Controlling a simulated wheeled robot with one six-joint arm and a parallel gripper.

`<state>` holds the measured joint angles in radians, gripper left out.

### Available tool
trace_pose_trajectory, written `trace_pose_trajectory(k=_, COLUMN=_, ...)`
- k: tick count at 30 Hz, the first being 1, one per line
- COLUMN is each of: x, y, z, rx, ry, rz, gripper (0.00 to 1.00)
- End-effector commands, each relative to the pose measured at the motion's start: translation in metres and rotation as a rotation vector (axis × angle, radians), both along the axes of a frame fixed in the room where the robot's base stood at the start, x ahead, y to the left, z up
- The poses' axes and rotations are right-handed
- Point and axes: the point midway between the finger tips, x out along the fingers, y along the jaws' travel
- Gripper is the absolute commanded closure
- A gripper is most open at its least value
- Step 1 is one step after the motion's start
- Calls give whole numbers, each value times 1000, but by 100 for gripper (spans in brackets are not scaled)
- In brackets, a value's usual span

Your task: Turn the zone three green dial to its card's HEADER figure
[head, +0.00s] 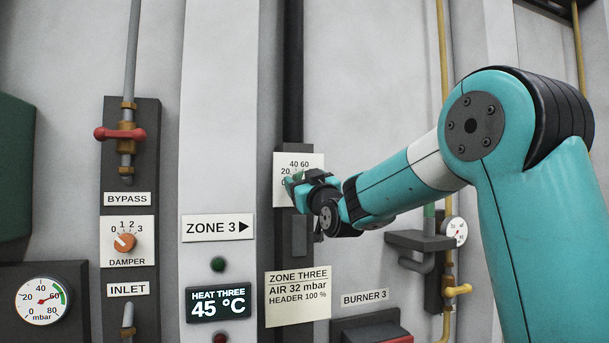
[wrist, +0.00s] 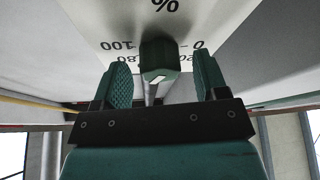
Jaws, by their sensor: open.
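The green dial (wrist: 160,58) sits on a white scale plate (head: 283,161) in the head view, mostly hidden there by my gripper (head: 296,186). In the wrist view the plate is upside down, with 0 at right, 100 at left and a % sign. A white mark shows on the dial's near lower side; its exact reading is unclear. My gripper (wrist: 164,84) is open, one finger on each side of the dial, with visible gaps. The zone three card (head: 297,297) reads AIR 32 mbar, HEADER 100 %.
To the left are an orange damper dial (head: 125,242), a red bypass valve handle (head: 120,134) and a pressure gauge (head: 43,300). A display (head: 218,303) reads 45 °C. A grey bracket (head: 420,241) and a small gauge (head: 454,232) are right of the dial.

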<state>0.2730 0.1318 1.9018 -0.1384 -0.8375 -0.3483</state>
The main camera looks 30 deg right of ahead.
Motion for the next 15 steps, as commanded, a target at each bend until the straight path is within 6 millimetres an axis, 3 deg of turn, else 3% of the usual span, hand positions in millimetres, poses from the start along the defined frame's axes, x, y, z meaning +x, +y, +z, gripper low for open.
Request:
trace_pose_trajectory(k=6, x=0, y=0, z=0, rx=0, ry=-1, rz=0, gripper=33)
trace_pose_trajectory(k=13, x=0, y=0, z=0, rx=0, ry=-1, rz=0, gripper=83)
trace_pose_trajectory(k=15, x=0, y=0, z=0, rx=0, ry=-1, rz=0, gripper=83)
